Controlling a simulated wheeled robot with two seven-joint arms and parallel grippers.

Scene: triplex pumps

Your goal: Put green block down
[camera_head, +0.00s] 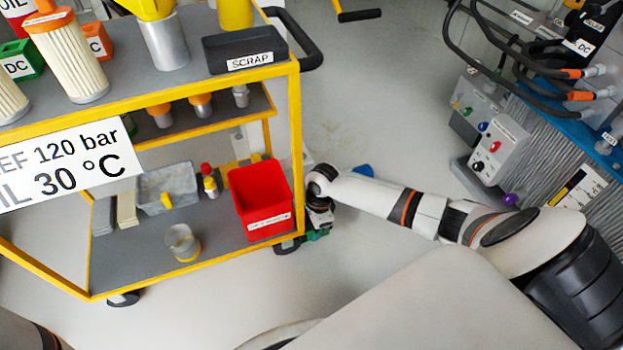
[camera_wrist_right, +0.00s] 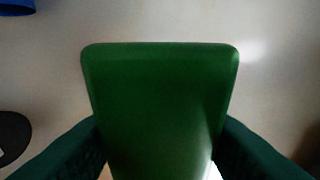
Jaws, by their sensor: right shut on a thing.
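The green block (camera_wrist_right: 160,100) fills the middle of the right wrist view, between the dark fingers of my right gripper (camera_wrist_right: 160,135). The gripper is shut on it. In the head view my right gripper (camera_head: 318,222) points down beside the cart's near right corner, and only a small green part of the block (camera_head: 313,236) shows under it. The block is low, over the grey floor. I cannot tell whether it touches the floor. My left gripper is not in view.
The yellow-framed cart (camera_head: 296,130) stands at left, with a red bin (camera_head: 262,195) on its lower shelf close to my right gripper. A blue thing (camera_head: 363,170) lies on the floor behind my right arm. A hose-and-panel unit (camera_head: 500,145) stands at right.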

